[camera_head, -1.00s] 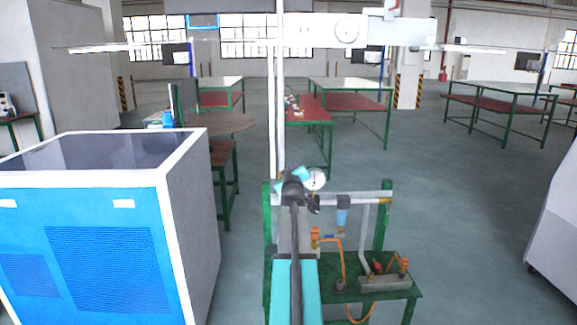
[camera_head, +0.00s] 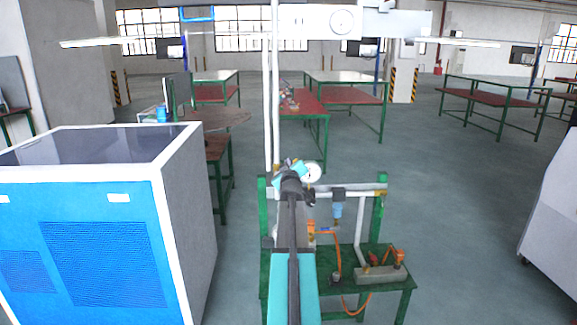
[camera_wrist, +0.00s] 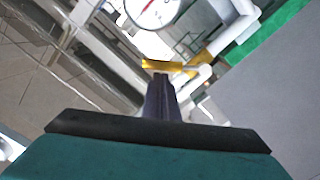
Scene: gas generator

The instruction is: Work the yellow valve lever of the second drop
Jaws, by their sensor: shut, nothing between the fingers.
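A yellow valve lever (camera_wrist: 161,66) shows in the wrist view as a short flat bar below a round white gauge (camera_wrist: 152,8). My gripper (camera_wrist: 162,78) is shut and empty, its dark fingertips right at the lever's near edge. I cannot tell whether they touch it. In the head view my arm reaches forward to the top pipe of a green stand (camera_head: 380,222), and the gauge (camera_head: 313,172) shows just right of the wrist. The wrist hides the fingertips and the lever there.
A blue and white cabinet (camera_head: 100,240) stands close on the left. The stand's lower shelf carries orange-topped fittings (camera_head: 399,257) and an orange hose (camera_head: 335,240). A vertical white pipe (camera_head: 271,90) rises behind my wrist. Open floor (camera_head: 460,220) lies to the right.

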